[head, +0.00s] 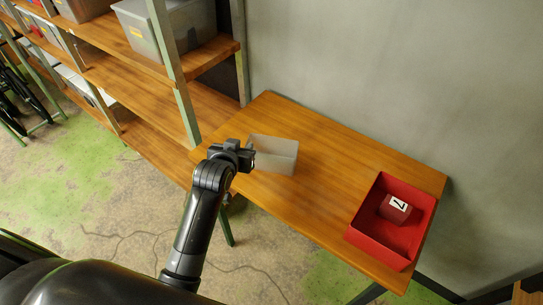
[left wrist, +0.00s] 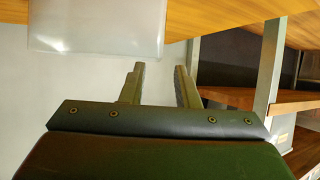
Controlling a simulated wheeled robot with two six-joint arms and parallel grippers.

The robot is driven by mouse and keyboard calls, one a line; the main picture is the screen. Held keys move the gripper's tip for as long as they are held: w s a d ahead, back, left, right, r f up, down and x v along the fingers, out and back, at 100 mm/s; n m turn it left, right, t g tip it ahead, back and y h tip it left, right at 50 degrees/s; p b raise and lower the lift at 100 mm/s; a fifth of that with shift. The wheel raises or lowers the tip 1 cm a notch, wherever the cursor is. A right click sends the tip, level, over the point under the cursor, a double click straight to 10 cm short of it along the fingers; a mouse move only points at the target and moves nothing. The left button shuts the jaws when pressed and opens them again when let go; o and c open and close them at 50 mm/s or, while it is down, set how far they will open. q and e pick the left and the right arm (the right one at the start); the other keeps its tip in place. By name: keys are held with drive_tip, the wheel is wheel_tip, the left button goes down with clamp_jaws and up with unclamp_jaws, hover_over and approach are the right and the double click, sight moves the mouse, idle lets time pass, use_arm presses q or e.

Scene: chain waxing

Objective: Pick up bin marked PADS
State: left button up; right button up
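A small grey translucent open bin (head: 275,155) stands on the wooden table near the shelf end. No PADS marking is readable on it from here. My left gripper (head: 250,157) is at the bin's left side in the head view, very close to it; I cannot tell whether they touch. In the left wrist view my left gripper (left wrist: 161,72) has its fingers apart, with nothing seen gripped between them. My right gripper is out of view.
A red bin (head: 361,226) holding a red block marked 7 (head: 397,208) sits at the table's right end. The wooden table (head: 325,165) is clear between the bins. A shelf rack (head: 185,105) with a grey bin (head: 143,33) stands left. Cables lie on the floor.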

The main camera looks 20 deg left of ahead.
sight(247, 142)
use_arm(q)
drive_tip(key=shift+p+x, duration=0.4)
drive_tip(key=shift+x, duration=2.4)
drive_tip(key=shift+f, duration=0.1)
clamp_jaws()
